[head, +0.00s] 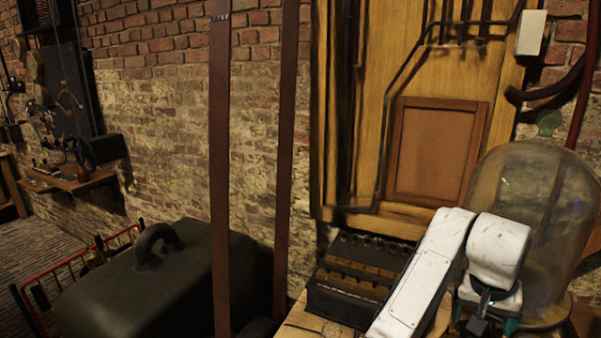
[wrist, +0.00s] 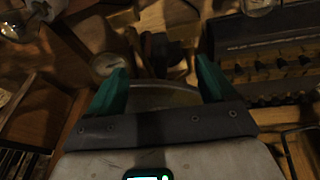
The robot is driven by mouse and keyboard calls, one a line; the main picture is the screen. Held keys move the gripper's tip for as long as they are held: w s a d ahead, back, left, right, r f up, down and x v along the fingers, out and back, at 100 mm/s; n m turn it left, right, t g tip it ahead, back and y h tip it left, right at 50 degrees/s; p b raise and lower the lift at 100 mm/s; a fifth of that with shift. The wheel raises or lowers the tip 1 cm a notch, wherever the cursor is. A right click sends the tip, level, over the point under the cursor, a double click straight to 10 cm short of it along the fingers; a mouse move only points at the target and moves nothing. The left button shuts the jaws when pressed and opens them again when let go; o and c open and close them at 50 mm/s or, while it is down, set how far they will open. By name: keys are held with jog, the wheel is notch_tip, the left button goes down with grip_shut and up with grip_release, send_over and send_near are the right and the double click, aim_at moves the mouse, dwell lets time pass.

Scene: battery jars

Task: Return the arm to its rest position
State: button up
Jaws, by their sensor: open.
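My white arm (head: 425,275) reaches into the lower right of the head view, bent at a joint in front of a large glass jar. My gripper (head: 484,320) hangs below that joint, pointing down. Its teal fingers are partly cut off by the picture's bottom edge. In the wrist view my gripper (wrist: 160,80) has its two teal fingers spread apart with nothing seen held between them. Below it is a dim, cluttered wooden surface.
The glass jar (head: 540,200) stands close behind my arm. A dark battery box (head: 355,280) sits left of the arm, and a ribbed dark box (wrist: 270,60) shows in the wrist view. A dark handled case (head: 150,280) and red-brown uprights (head: 219,170) stand farther left.

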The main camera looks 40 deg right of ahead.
jog(key=w+a+f+n+t+h, duration=0.2)
jog(key=w+a+n+t+h, duration=0.15)
jog(key=w+n, duration=0.45)
jog(key=w+a+f+n+t+y, duration=0.1)
jog(key=w+a+f+n, duration=0.15)
jog(key=a, duration=0.35)
jog(key=w+a+f+n+t+y, duration=0.1)
jog(key=w+a+f+y, duration=0.1)
jog(key=a+f, duration=0.25)
jog(key=s+a+f+n+y, duration=0.2)
jog(key=a+f, duration=0.2)
jog(key=a, duration=0.4)
jog(key=s+a+f+n+y, duration=0.1)
jog(key=a+f+y, duration=0.15)
jog(key=a, duration=0.55)
jog(key=s+f+g, duration=0.2)
jog(key=s+f, duration=0.1)
jog(key=s, duration=0.2)
jog(key=s+d+f+g, duration=0.1)
jog(key=s+f+g, duration=0.1)
jog(key=s, duration=0.4)
jog(key=shift+f+h, duration=0.3)
jog(key=shift+f, duration=0.45)
jog(key=shift+d, duration=0.15)
